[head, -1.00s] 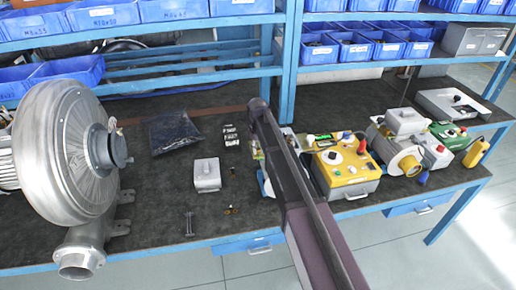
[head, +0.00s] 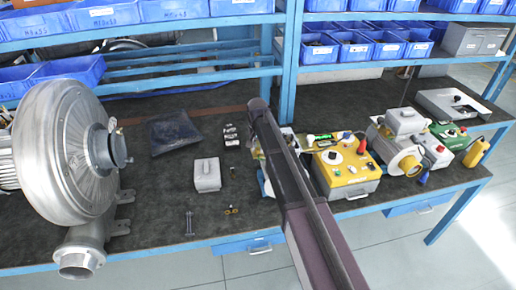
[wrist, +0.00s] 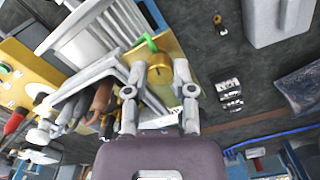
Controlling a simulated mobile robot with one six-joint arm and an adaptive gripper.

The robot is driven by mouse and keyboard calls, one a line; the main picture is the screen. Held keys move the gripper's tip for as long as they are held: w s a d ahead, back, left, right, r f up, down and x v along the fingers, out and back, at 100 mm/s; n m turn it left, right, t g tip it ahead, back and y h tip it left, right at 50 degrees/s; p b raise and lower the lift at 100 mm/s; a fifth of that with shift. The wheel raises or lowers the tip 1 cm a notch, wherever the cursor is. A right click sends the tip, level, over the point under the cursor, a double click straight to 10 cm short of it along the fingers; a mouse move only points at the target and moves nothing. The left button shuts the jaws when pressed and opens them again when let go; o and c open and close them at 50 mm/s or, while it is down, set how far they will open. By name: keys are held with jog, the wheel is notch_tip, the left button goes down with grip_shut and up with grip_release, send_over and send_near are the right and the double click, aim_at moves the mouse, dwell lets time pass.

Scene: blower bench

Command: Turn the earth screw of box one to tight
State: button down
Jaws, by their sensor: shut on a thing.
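The screw sits beside a green part (wrist: 141,48) on the open box's yellow plate (wrist: 172,46). In the head view my arm covers most of this open box and hides the gripper and screw. I see no label that identifies box one, and the screw's tightness cannot be read.
Brown and grey cylindrical parts (wrist: 103,97) crowd the gripper's left side. In the head view a yellow box (head: 347,172) stands right of my arm. A grey block (head: 207,175) and dark bag (head: 173,133) lie left, near the large blower (head: 62,150). Blue shelving (head: 288,70) rises behind.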

jog(key=m, duration=0.4)
jog(key=shift+m, duration=0.3)
jog(key=m, duration=0.4)
jog(key=shift+m, duration=0.4)
jog(key=shift+c, duration=2.3)
grip_release()
jog(key=shift+n, duration=0.3)
